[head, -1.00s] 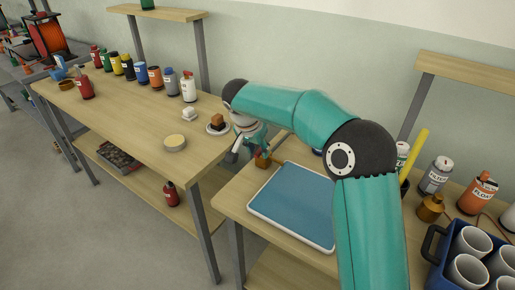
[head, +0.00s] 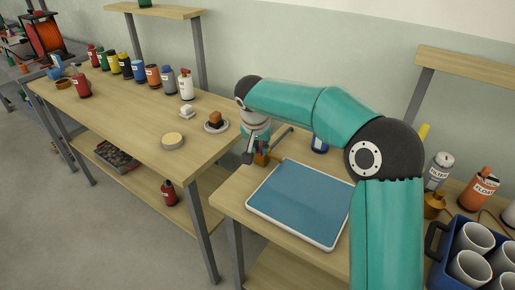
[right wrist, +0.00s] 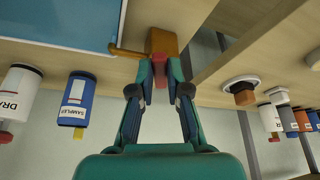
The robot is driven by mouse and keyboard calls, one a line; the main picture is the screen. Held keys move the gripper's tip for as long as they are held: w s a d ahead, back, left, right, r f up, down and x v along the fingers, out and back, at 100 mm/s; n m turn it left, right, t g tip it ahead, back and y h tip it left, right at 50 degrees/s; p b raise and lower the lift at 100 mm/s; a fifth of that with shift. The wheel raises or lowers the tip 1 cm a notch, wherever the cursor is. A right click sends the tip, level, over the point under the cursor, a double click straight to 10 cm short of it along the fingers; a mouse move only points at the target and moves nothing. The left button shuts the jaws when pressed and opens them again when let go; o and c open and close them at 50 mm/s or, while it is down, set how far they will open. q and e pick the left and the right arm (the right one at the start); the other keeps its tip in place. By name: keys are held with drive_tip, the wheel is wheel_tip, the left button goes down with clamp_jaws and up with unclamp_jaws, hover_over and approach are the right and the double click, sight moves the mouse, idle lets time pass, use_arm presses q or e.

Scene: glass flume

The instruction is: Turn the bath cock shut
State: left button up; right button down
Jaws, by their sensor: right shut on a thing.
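The bath cock shows in the right wrist view as an orange-brown block (right wrist: 163,41) with a red piece (right wrist: 160,70) below it and a thin brass stem reaching left toward the bath (right wrist: 60,25). In the head view the cock (head: 262,159) is small and partly covered by my gripper, beside the far left corner of the shallow blue bath (head: 300,200). My right gripper (right wrist: 160,82) is shut on the red piece; its fingertips sit at either side of it. It shows in the head view (head: 257,153), reaching down from above. The cock's exact angle is hard to tell. My left gripper is out of view.
A blue sampler bottle (head: 320,146) stands behind the bath. A blue crate of white cups (head: 470,265) is at the right. A gap separates the two benches.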

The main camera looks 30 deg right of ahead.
drive_tip(key=n, duration=0.1)
drive_tip(key=d+n+t, duration=0.1)
drive_tip(key=n, duration=0.1)
drive_tip(key=shift+s+r+y, duration=0.1)
drive_tip(key=shift+s+y, duration=0.2)
drive_tip(key=shift+y, duration=0.1)
drive_tip(key=n, duration=0.1)
drive_tip(key=n+y+p, duration=0.1)
drive_tip(key=shift+s+d+r+n, duration=0.1)
drive_tip(key=shift+s+d+n, duration=0.1)
drive_tip(key=shift+d+n, duration=0.15)
drive_tip(key=n+p, duration=0.1)
drive_tip(key=d+n+y, duration=0.1)
drive_tip(key=n, duration=0.1)
drive_tip(key=n+p, duration=0.1)
drive_tip(key=shift+d+t+y+p, duration=0.3)
drive_tip(key=shift+y+p, duration=0.05)
drive_tip(key=shift+y, duration=0.05)
drive_tip(key=shift+w+d+n+y+p, duration=0.1)
drive_tip(key=shift+d+n+y+p, duration=0.15)
drive_tip(key=shift+n, duration=0.4)
drive_tip(key=shift+d+n+y+p, duration=0.2)
drive_tip(key=shift+n+p, duration=0.15)
drive_tip(key=shift+n, duration=0.3)
drive_tip(key=shift+w+d+n+y+p, duration=0.15)
drive_tip(key=shift+n+y+p, duration=0.15)
drive_tip(key=shift+n, duration=0.35)
drive_tip(key=shift+s, duration=0.1)
